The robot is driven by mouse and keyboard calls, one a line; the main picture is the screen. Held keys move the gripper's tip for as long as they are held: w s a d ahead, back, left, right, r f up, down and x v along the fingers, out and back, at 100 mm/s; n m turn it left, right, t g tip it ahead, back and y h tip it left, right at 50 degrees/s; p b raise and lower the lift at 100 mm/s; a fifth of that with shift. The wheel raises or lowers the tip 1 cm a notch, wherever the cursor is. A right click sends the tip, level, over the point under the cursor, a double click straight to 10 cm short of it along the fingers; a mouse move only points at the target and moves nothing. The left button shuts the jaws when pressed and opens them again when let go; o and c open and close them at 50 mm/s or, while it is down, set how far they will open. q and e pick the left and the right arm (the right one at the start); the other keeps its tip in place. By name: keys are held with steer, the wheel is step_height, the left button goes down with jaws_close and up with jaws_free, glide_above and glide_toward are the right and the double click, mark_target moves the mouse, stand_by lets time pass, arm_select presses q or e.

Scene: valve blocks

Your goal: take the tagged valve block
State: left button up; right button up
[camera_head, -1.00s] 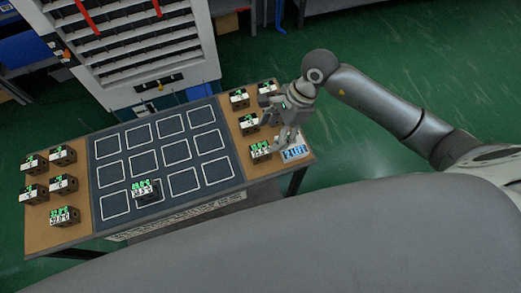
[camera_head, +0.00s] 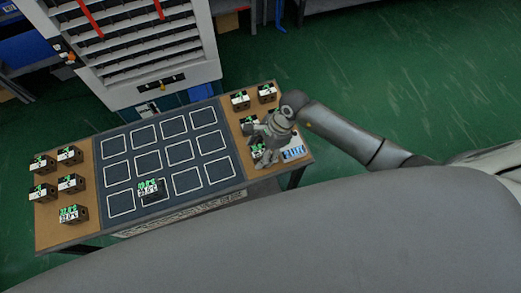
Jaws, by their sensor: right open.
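Dark valve blocks with green and white tags stand on the table. On the right strip, one block (camera_head: 239,99) and another block (camera_head: 266,92) stand at the back. My right gripper (camera_head: 260,146) is open, pointing down over the front of that strip. A block (camera_head: 258,151) there is partly hidden under it, and I cannot tell whether they touch. Another block beside the gripper is also mostly covered. One tagged block (camera_head: 152,191) sits in a front square of the dark mat (camera_head: 165,170). My left gripper is not in view.
Several more tagged blocks, one of them (camera_head: 73,214) at the front, stand on the left brown strip (camera_head: 52,236). A blue and white display (camera_head: 293,153) lies at the right front corner. The other mat squares are empty. A shelf cabinet (camera_head: 150,60) stands behind the table.

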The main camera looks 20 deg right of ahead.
jaws_close()
steer(key=shift+r, duration=0.15)
steer(key=shift+w, duration=0.1)
steer(key=shift+r, duration=0.1)
stand_by(0.3)
